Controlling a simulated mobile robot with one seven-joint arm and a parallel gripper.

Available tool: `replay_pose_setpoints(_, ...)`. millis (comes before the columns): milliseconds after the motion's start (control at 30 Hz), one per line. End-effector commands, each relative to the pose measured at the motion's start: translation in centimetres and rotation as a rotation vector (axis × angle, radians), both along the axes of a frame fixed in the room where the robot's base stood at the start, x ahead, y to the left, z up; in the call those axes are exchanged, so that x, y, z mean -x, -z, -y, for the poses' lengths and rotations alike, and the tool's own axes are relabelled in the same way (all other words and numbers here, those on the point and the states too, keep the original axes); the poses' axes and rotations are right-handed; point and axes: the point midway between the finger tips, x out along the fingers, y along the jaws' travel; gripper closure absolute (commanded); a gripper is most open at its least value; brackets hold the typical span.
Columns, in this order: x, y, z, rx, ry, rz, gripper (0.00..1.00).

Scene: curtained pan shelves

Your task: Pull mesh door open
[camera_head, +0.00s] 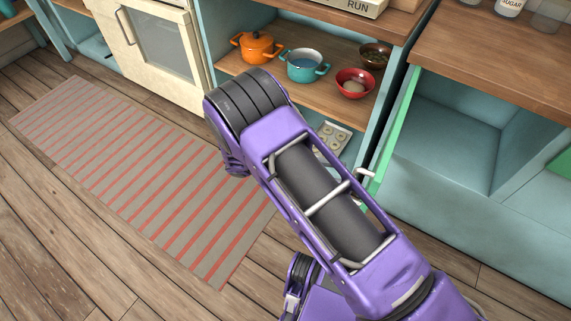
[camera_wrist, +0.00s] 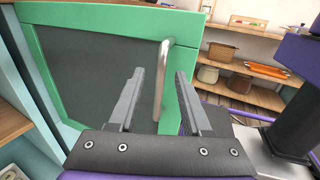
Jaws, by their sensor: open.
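The mesh door has a green frame and a dark mesh panel (camera_wrist: 90,75), and it fills the left and middle of the wrist view. In the head view it is seen nearly edge-on as a green strip (camera_head: 403,115), swung out from the cabinet, whose blue inside shows to its right. Its metal bar handle (camera_wrist: 162,75) stands upright in the wrist view and also shows in the head view (camera_head: 366,173). My gripper (camera_wrist: 159,73) is open, with the handle appearing between its two fingers; contact cannot be told. In the head view my arm hides the gripper.
An open shelf left of the door holds an orange pot (camera_head: 257,47), a teal pot (camera_head: 304,65) and a red bowl (camera_head: 354,82). A muffin tray (camera_head: 333,137) sits lower down. A cream oven (camera_head: 160,50) and a striped rug (camera_head: 130,170) lie further left.

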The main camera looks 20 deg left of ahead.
Motion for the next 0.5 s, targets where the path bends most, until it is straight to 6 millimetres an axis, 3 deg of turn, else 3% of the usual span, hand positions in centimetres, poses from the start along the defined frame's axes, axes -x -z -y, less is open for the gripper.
replay_pose_setpoints(300,2.1,0.2,-7.7,-0.003,-0.003,0.002,0.52)
replay_pose_setpoints(500,2.9,0.1,-10.7,0.000,-0.001,0.003,0.52)
